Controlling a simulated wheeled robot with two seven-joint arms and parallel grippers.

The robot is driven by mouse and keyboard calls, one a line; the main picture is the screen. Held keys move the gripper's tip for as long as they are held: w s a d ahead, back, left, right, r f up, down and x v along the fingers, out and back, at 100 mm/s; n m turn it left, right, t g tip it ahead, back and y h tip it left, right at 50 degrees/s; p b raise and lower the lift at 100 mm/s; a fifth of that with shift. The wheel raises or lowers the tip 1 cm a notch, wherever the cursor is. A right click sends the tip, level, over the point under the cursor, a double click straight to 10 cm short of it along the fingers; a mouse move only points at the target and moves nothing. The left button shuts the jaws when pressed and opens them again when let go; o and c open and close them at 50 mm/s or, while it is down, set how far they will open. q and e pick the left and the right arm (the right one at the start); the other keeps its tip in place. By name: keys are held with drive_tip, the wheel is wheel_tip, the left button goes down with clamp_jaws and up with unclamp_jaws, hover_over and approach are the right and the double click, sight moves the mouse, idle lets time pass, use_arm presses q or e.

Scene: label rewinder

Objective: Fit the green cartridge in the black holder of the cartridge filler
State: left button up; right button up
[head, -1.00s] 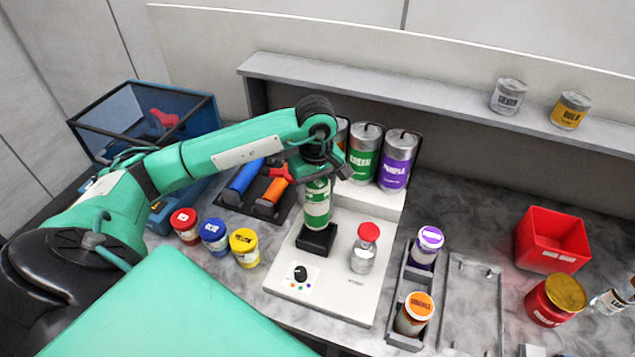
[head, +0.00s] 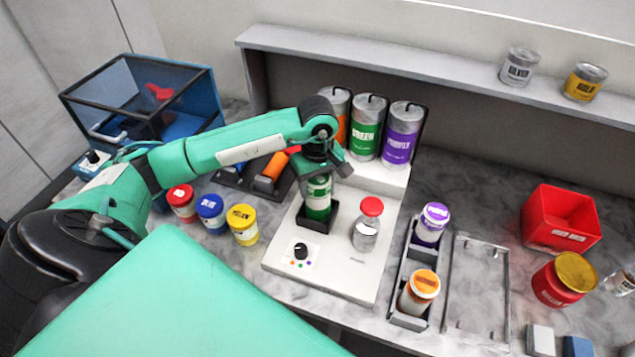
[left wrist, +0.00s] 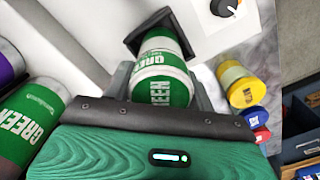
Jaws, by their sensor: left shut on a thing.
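The green cartridge (head: 318,203), with a white label band, stands upright with its lower end inside the black holder (head: 316,224) of the white cartridge filler (head: 345,270). In the left wrist view the cartridge (left wrist: 160,88) reaches into the black holder (left wrist: 149,33). My left gripper (head: 320,181) is shut on the cartridge's upper part and hides its top. In the left wrist view the gripper (left wrist: 160,82) has a finger on each side of it. Whether the cartridge touches the holder's floor is hidden. My right gripper is not in view.
A red-capped clear jar (head: 366,226) stands on the filler, right of the holder. Tall cans, including green (head: 367,135) and purple (head: 402,140), stand behind. Red, blue and yellow (head: 243,225) jars stand left. A grey rack (head: 408,280) with two jars is right.

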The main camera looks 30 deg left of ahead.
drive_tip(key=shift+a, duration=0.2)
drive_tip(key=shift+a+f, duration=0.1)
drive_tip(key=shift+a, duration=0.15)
use_arm(q)
drive_tip(key=shift+f+b, duration=0.3)
drive_tip(key=shift+b, duration=0.1)
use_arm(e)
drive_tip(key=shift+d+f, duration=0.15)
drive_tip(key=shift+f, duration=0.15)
use_arm(q)
drive_tip(key=o, duration=1)
drive_tip(key=shift+o, duration=1.3)
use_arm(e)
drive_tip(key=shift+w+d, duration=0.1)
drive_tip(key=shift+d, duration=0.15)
use_arm(q)
drive_tip(key=shift+r, duration=0.15)
